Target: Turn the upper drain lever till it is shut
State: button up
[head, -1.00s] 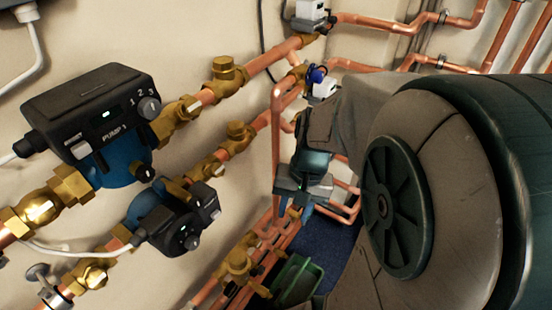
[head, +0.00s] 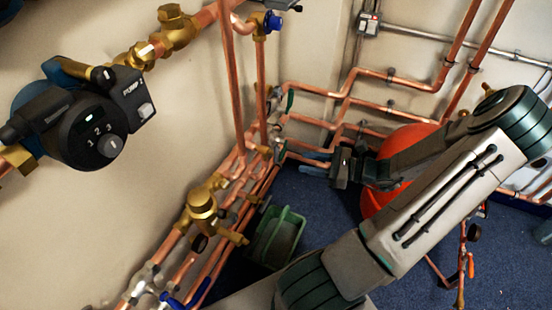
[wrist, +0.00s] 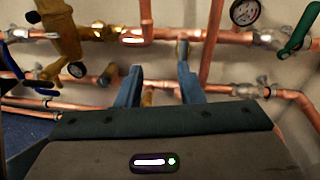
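My gripper (head: 303,163) reaches left toward the copper pipes by the far wall corner in the head view. In the wrist view its two blue fingers (wrist: 160,72) are apart with nothing gripped. A small grey lever or stem (wrist: 183,50) stands on the upper pipe by the right fingertip; I cannot tell whether they touch. A green lever (wrist: 297,35) sits on the upper pipe at far right. In the head view a green lever (head: 289,100) is above another green handle (head: 280,152). I cannot tell surely which is the upper drain lever.
A gauge (wrist: 245,12) and brass fittings (wrist: 70,40) line the upper pipe. A red vessel (head: 400,150) stands behind my arm. A green bucket (head: 277,236) is on the blue floor below the pipes. A pump (head: 82,125) is at left.

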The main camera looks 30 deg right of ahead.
aim_at(276, 147)
jog(key=w+a+t+b, duration=0.1)
jog(key=w, duration=0.2)
jog(key=w+a+f+m+b, duration=0.1)
jog(key=w+a+b, duration=0.1)
jog(key=w, duration=0.2)
jog(key=w+a+m+t+h+b, duration=0.1)
jog(key=w+a, duration=0.1)
jog(key=w, duration=0.1)
jog(key=shift+w+a+f+t+b, duration=0.25)
jog(key=shift+w+f+t+b, duration=0.05)
jog(key=shift+b, duration=0.05)
grip_shut()
